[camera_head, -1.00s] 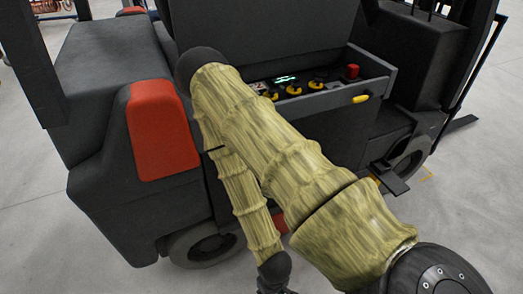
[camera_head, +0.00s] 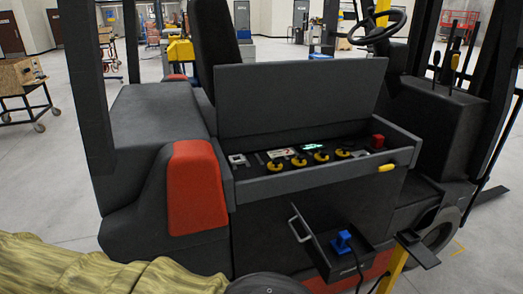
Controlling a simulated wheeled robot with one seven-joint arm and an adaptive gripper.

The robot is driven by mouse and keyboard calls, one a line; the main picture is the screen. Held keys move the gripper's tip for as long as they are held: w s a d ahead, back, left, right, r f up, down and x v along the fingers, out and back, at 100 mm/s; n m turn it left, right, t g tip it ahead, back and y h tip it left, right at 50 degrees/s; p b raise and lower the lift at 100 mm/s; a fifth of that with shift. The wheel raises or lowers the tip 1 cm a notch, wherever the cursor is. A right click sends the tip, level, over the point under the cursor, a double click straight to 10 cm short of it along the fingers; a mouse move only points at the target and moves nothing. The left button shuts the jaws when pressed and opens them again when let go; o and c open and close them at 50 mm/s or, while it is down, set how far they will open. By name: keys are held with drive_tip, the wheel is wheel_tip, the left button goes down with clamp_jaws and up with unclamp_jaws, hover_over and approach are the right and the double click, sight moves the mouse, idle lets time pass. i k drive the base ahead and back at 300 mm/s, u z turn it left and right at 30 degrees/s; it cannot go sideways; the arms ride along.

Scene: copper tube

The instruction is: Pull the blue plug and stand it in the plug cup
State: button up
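The blue plug (camera_head: 342,242) stands upright at the small open drawer (camera_head: 318,252) low on the forklift's side. A dark cable (camera_head: 358,270) hangs beside it. I cannot tell how deep the plug sits in its socket. I cannot make out a plug cup for certain. My arm, in a yellow-green sleeve, crosses the lower left corner, with a dark rounded joint at the bottom edge. My gripper is outside the picture.
The forklift (camera_head: 150,125) fills the middle. Its upper tray (camera_head: 300,182) holds yellow-ringed knobs, a green display and a red button (camera_head: 377,141), under a raised grey lid (camera_head: 300,95). A yellow post (camera_head: 394,272) stands right of the drawer. Open floor lies at left.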

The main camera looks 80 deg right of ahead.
sight(343, 239)
drive_tip(key=u, duration=0.25)
drive_tip(key=k, duration=2)
drive_tip(key=z, duration=1.9)
